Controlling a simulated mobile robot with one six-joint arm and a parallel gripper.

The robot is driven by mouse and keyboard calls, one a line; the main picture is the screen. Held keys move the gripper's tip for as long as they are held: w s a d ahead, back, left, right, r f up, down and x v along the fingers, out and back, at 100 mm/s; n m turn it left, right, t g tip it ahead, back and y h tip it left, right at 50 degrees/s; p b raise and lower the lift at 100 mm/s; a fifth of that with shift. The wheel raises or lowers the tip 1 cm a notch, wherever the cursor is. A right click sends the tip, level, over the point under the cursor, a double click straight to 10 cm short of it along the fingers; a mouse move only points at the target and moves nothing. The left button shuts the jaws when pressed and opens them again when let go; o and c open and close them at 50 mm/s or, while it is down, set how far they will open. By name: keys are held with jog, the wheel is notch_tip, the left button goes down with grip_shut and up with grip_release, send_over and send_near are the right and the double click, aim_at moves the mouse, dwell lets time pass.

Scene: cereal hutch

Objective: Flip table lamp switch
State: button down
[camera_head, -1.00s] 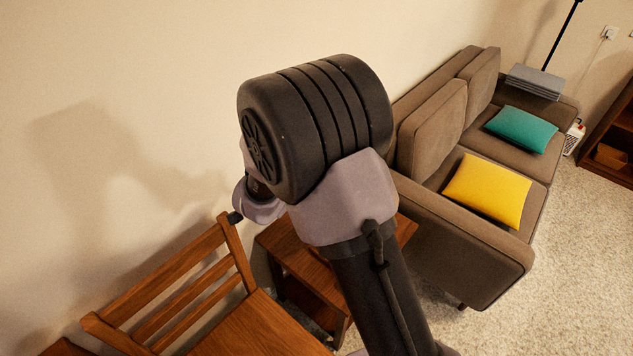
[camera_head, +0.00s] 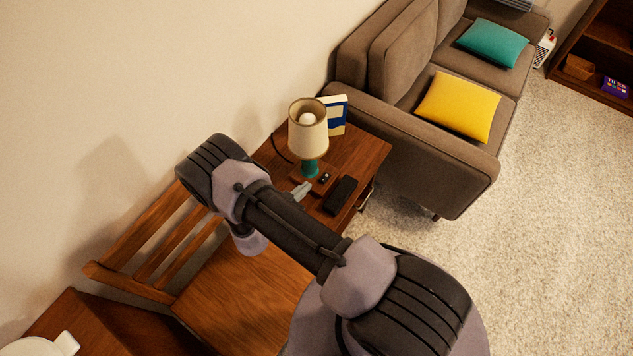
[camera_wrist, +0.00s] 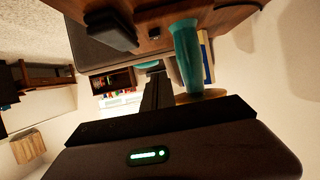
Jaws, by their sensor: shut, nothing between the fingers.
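The table lamp (camera_head: 308,132) stands upright on a small wooden side table, with a beige shade, a pale bulb and a teal stem. A small dark switch (camera_head: 325,177) shows on its wooden base, on the near right side. My gripper (camera_head: 302,190) is shut and empty, just in front of the base on the near left; I cannot tell if it touches. The wrist view is turned over: the teal stem (camera_wrist: 187,55) hangs from the tabletop just right of my dark fingers (camera_wrist: 155,88). Whether the lamp is lit is unclear.
The side table (camera_head: 372,150) also holds a black box-like object (camera_head: 341,195) right of my gripper and a blue-and-white book (camera_head: 337,108) behind the lamp. A wooden chair (camera_head: 240,290) stands close below my arm. A brown sofa (camera_head: 440,165) adjoins the table's right.

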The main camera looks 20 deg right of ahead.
jog(key=b, duration=0.3)
send_over(318, 188)
jog(key=d, duration=0.1)
jog(key=f, duration=0.4)
jog(key=shift+w+d, duration=0.15)
jog(key=shift+w, duration=0.15)
jog(key=f, duration=0.1)
jog(key=f+b, duration=0.1)
jog(key=shift+s+a+f, duration=0.15)
jog(key=shift+a+f, duration=0.2)
jog(key=shift+f, duration=0.45)
jog(key=shift+a, duration=0.1)
jog(key=shift+s+f+b, duration=0.1)
jog(key=shift+f+b, duration=0.4)
jog(key=shift+b, duration=0.2)
jog(key=shift+a+r, duration=0.1)
jog(key=shift+r, duration=0.1)
jog(key=shift+r+p, duration=0.65)
jog(key=shift+r, duration=0.1)
